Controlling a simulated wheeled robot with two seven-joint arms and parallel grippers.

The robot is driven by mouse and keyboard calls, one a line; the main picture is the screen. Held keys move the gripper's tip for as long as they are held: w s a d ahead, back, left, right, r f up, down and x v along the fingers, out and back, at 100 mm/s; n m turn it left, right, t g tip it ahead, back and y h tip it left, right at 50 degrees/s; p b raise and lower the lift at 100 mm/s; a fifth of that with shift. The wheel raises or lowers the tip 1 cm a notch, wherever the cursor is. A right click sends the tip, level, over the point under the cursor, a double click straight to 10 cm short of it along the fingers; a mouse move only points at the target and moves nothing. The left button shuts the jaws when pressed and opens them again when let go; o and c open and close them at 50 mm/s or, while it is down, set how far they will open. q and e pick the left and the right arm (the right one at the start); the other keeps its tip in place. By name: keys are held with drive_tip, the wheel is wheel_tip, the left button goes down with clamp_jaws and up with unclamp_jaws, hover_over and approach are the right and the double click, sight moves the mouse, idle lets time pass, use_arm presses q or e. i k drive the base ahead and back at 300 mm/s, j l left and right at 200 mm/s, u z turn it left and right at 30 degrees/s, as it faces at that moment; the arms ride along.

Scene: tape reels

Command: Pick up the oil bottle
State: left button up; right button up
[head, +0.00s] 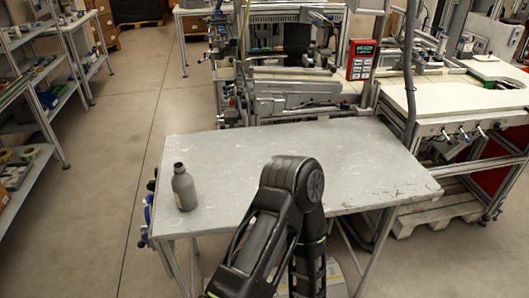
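A grey oil bottle (184,190) with a dark open neck stands upright near the left end of the grey table in the head view. Its whole near side shows, and nothing touches it. A black arm of mine rises from the bottom edge in the middle, with its bent joint in front of the table, to the right of the bottle. Neither of my grippers shows, so I cannot see whether they are open or shut.
The grey worktable (330,160) is bare apart from the bottle. A machine with a red control box (362,60) stands behind it, and a white-topped bench (440,95) at the right. Shelves (30,90) stand at the left, with clear floor (125,150) between.

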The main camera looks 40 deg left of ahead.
sight(182, 182)
drive_tip(key=u, duration=2.2)
drive_tip(key=i+j+z, duration=0.2)
drive_tip(key=j, duration=0.6)
drive_tip(key=j+z, duration=0.15)
drive_tip(key=j, duration=0.6)
